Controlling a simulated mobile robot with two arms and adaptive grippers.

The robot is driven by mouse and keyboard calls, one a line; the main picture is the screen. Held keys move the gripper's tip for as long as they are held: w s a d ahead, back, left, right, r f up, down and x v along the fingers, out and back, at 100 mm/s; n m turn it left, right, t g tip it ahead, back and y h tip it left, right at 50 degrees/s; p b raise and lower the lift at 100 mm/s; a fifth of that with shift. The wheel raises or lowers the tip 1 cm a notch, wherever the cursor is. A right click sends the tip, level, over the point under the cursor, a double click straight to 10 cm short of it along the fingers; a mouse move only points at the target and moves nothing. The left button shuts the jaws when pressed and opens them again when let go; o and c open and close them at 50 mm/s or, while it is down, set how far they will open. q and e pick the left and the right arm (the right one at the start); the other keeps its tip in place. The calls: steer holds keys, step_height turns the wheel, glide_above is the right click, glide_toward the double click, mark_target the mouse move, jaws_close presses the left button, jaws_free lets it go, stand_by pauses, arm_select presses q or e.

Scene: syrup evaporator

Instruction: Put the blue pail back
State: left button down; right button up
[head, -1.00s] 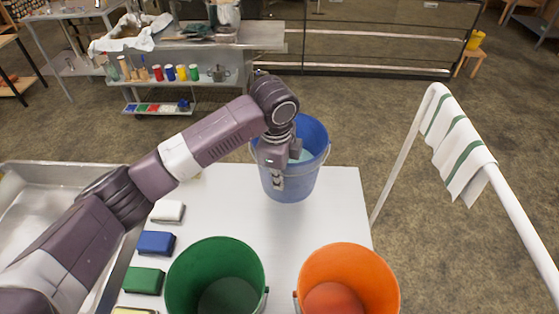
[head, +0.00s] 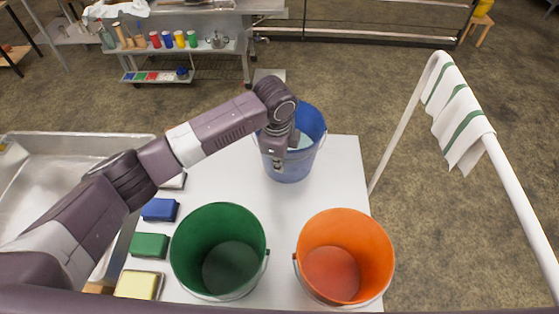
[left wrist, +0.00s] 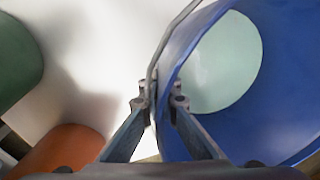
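The blue pail (head: 312,122) is upright at the far end of the white table (head: 338,190), behind the green pail (head: 218,250) and orange pail (head: 345,262). Pale contents show inside it. My left gripper (head: 277,167) is at its near left wall. In the left wrist view, the gripper's fingers (left wrist: 160,103) are on either side of the blue pail's wall (left wrist: 195,45) at the rim, closed on it beside the wire handle. Whether the pail's bottom touches the table is unclear. My right gripper is out of view.
Coloured sponges, such as the blue one (head: 159,209) and green one (head: 149,245), line the table's left side by a metal sink (head: 60,145). A white rail (head: 515,190) with a striped towel (head: 458,118) stands right. Bare table lies right of the blue pail.

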arm_select(q)
steer(key=shift+w+d+r, duration=0.15)
steer(key=shift+r, duration=0.05)
steer(key=c, duration=2.5)
jaws_free()
steer(key=shift+f, duration=0.25)
steer(key=o, duration=0.3)
steer(key=shift+s, duration=0.25)
steer(key=shift+o, duration=0.2)
steer(key=shift+r, duration=0.15)
steer(key=shift+w+r, duration=0.1)
steer(key=shift+r, duration=0.15)
step_height(320, 180, up, 11)
steer(key=s+b, duration=0.1)
steer(key=b, duration=0.1)
steer(key=shift+s+a+r, duration=0.2)
steer(key=shift+s+a, duration=0.05)
steer(key=shift+a, duration=0.05)
